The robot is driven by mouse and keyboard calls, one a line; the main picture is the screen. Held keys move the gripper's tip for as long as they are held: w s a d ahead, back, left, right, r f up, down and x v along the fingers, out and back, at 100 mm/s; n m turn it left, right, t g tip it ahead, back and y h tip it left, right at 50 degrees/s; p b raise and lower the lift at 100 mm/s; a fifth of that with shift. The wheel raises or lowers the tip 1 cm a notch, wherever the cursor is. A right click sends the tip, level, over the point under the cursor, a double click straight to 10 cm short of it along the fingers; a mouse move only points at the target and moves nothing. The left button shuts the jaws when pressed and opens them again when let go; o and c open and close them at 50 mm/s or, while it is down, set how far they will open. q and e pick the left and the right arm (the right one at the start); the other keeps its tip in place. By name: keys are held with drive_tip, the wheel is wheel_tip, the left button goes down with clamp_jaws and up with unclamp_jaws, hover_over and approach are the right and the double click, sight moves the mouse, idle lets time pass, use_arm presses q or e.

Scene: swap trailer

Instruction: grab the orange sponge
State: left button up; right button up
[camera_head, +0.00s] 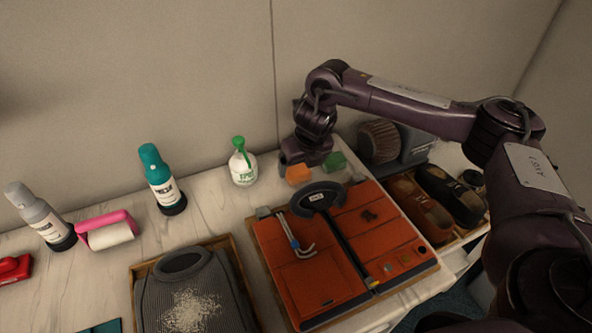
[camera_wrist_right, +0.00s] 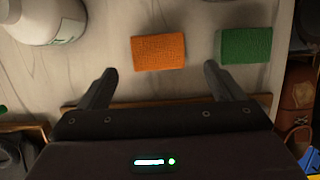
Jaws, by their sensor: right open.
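The orange sponge (camera_head: 298,175) lies on the white marbled table behind the orange board, just under my right gripper. In the right wrist view the orange sponge (camera_wrist_right: 159,52) lies flat ahead of the fingertips, between the lines of the two fingers. My right gripper (camera_wrist_right: 160,72) is open and empty, and it shows no contact with the sponge. My left gripper is not in view.
A green sponge (camera_wrist_right: 245,45) lies close to the right of the orange one. A white spray bottle (camera_head: 242,165) with a green top stands to the left. A shoe tray (camera_head: 462,238) is at right.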

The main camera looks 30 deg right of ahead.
sight(298, 171)
drive_tip(key=x, duration=0.2)
drive_tip(key=p+x, duration=0.1)
drive_tip(key=x, duration=0.1)
drive_tip(key=shift+w+a, duration=0.1)
drive_tip(key=shift+w, duration=0.2)
drive_tip(key=shift+w+f, duration=0.2)
drive_tip(key=shift+f, duration=0.15)
drive_tip(key=shift+s, duration=0.1)
drive_tip(key=c, duration=1)
drive_tip(key=shift+c, duration=0.2)
drive_tip(key=shift+r, duration=0.1)
wheel_tip(298, 171, up, 9)
drive_tip(key=shift+f+b, duration=0.25)
drive_tip(key=shift+b, duration=0.45)
wheel_tip(298, 171, up, 11)
drive_tip(key=p, duration=0.3)
drive_tip(key=shift+r, duration=0.2)
